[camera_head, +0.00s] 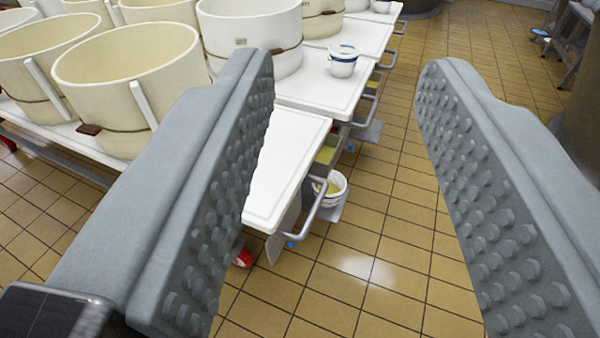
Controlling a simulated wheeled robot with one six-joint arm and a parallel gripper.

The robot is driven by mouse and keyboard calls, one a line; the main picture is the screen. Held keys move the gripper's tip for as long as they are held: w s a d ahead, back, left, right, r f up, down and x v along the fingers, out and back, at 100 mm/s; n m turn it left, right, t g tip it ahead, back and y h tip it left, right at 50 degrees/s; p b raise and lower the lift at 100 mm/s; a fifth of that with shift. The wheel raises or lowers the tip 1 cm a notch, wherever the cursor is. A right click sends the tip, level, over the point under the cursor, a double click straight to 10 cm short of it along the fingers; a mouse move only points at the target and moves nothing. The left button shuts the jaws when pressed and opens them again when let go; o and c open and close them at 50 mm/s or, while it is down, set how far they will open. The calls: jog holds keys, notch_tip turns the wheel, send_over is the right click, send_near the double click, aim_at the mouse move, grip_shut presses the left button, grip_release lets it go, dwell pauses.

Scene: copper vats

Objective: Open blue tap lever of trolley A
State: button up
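My gripper (348,78) is open and empty, its two grey studded fingers wide apart in the foreground. Between and beyond them is a row of white trolleys with flat tops; the nearest top (283,165) is partly hidden by the left finger. A small blue part (290,244) shows low by the front edge of the nearest trolley, close to a grey handle bar (318,205). It is too small to tell whether it is a tap lever. No letter marks which trolley is A. Nothing touches the fingers.
Several large cream vats (130,85) stand on the trolleys at left. A small white lidded pot (343,62) sits on a farther top. A white bucket (329,190) is under the nearest handle.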

jog(key=w+d+f+m+g+y, duration=0.1)
jog(key=w+f+g, duration=0.3)
jog(key=w+f, duration=0.55)
jog(key=w+d+f+m+g+y, duration=0.15)
jog(key=w+f+g, duration=0.35)
jog(key=f, duration=1)
jog(key=w+f+m+g+y, duration=0.2)
jog(key=w+f+g, duration=0.2)
jog(key=w+f, duration=0.55)
jog(key=w+d+f+m+t+y, duration=0.15)
jog(key=f+m+y, duration=0.4)
jog(key=f, duration=1.75)
jog(key=w+d+f+m+t+y, duration=0.1)
jog(key=d+f+m+t+y, duration=0.35)
jog(key=f, duration=1.85)
jog(key=w+a+m, duration=0.1)
jog(key=w+a, duration=0.2)
jog(key=a, duration=0.2)
jog(key=w+a+m, duration=0.1)
jog(key=w+a, duration=0.2)
jog(key=a, duration=0.2)
jog(key=w+a+m, duration=0.1)
jog(key=w+a, duration=0.2)
jog(key=a, duration=0.3)
jog(key=shift+w+g+y, duration=0.2)
jog(key=shift+g+y, duration=0.15)
jog(key=shift+g, duration=0.05)
jog(key=shift+c, duration=0.2)
grip_shut()
